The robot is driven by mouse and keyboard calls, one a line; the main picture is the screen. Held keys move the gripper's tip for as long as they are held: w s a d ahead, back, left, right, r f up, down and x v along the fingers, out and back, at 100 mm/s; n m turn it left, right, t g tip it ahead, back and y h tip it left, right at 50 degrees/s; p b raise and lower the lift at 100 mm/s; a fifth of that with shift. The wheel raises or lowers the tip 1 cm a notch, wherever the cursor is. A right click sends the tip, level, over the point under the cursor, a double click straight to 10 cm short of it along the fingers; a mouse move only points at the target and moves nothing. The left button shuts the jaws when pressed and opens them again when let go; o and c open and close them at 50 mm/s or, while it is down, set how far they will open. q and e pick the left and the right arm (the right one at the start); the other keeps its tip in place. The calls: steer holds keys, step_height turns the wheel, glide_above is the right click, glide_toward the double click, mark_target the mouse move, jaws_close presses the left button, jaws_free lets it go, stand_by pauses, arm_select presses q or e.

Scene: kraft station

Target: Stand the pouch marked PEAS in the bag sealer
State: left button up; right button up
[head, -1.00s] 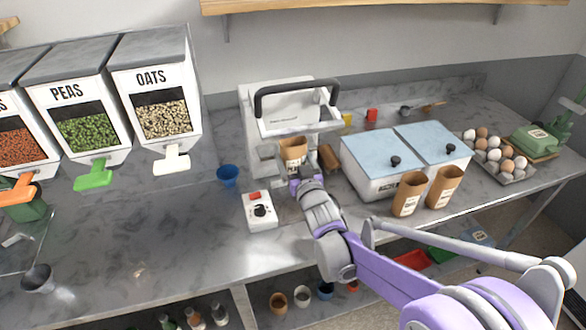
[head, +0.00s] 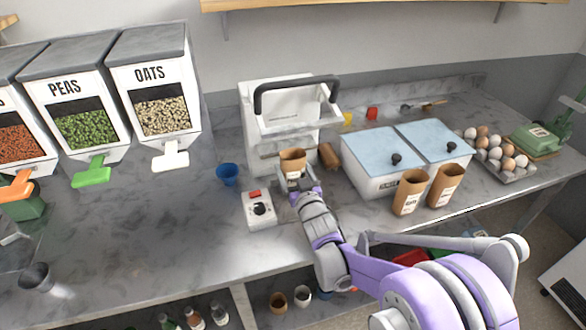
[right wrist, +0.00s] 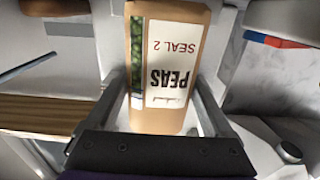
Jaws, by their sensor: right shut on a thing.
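The brown PEAS pouch (head: 292,158) is upright in front of the white bag sealer (head: 258,130), close to its open front. In the right wrist view the pouch (right wrist: 205,75) shows its label, PEAS and SEAL 2, upside down. My right gripper (head: 300,186) is shut on the pouch, with a finger at each side of it. The sealer's dark handle (head: 297,84) is raised. The pouch's base is hidden by the gripper, so I cannot tell whether it touches the sealer. My left gripper is not in view.
A white control box (head: 259,211) with a red switch and a blue cup (head: 228,174) stand left of the gripper. A blue-lidded container (head: 377,160) and two brown pouches (head: 409,192) (head: 445,186) stand to the right.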

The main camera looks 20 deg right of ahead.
steer(key=shift+s+f, duration=0.1)
steer(key=o, duration=1.3)
steer(key=shift+f, duration=0.1)
steer(key=shift+o, duration=0.2)
steer(key=shift+r, duration=0.2)
steer(key=shift+r+p, duration=0.45)
steer(key=s+b, duration=0.1)
steer(key=s, duration=1.1)
steer(key=shift+d, duration=0.2)
